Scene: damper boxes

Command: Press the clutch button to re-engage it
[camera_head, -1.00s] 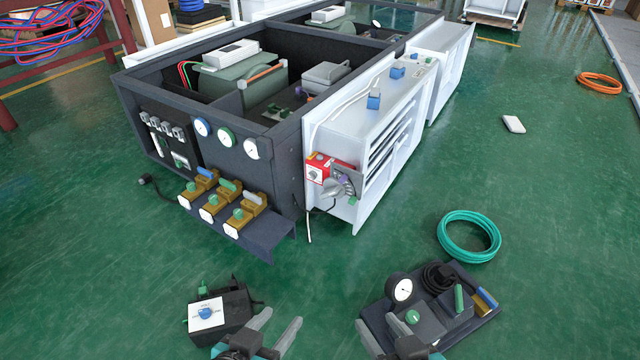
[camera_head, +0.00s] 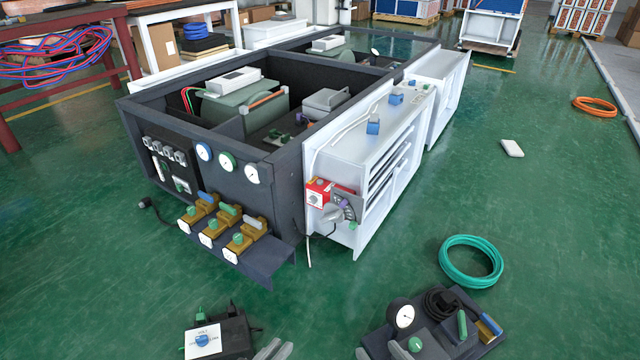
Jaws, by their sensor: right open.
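A red box with a grey actuator (camera_head: 345,207) is mounted on the near end of the white damper box (camera_head: 350,160). It carries a silver rounded part, a small purple piece and a green piece. I cannot tell which small part is the clutch button. My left gripper (camera_head: 273,351) shows only as two grey fingertips at the bottom edge, apart and with nothing seen between them. My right gripper (camera_head: 379,353) shows only its fingertips at the bottom edge, open, beside the dark tray. Both grippers are well in front of the actuator and touch nothing that I can see.
A black box with a white label (camera_head: 203,341) lies at the lower left. A dark tray (camera_head: 470,345) with a gauge and tools lies at the lower right, near a green hose coil (camera_head: 471,262). A dark shelf (camera_head: 262,262) with brass valves juts out. Green floor between is clear.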

